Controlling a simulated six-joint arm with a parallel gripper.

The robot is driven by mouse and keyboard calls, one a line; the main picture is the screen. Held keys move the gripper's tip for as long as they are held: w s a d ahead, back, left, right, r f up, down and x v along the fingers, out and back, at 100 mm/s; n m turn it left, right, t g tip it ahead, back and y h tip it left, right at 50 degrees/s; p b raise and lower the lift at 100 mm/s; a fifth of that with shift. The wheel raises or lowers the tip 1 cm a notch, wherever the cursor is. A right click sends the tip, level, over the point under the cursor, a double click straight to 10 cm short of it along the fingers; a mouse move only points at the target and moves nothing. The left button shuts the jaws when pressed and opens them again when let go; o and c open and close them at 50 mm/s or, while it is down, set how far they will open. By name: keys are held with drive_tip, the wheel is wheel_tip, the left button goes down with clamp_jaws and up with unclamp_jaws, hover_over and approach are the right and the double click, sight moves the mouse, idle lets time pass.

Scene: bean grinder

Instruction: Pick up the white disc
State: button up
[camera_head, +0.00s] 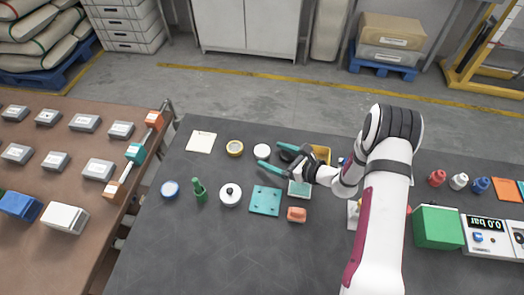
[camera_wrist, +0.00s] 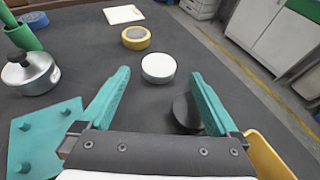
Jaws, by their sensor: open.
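The white disc (camera_head: 262,151) lies flat on the dark table, left of my gripper (camera_head: 268,156) in the head view. In the wrist view the white disc (camera_wrist: 158,67) sits ahead of my gripper (camera_wrist: 158,85), just beyond the fingertips and roughly midway between them. The two teal fingers are spread wide with nothing between the tips. A dark round thing (camera_wrist: 186,112) lies close to the right finger and is partly hidden by it.
A yellow-rimmed round piece (camera_wrist: 136,37) lies beyond the disc. A silver lidded pot (camera_wrist: 30,72) and a teal pegged plate (camera_wrist: 42,138) stand at left. A yellow bin (camera_wrist: 268,158) is near the right finger. Bare table surrounds the disc.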

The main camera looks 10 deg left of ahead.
sight(262, 152)
drive_tip(key=x, duration=0.3)
drive_tip(key=shift+s, duration=0.1)
drive_tip(key=c, duration=1.5)
drive_tip(key=shift+r, duration=0.1)
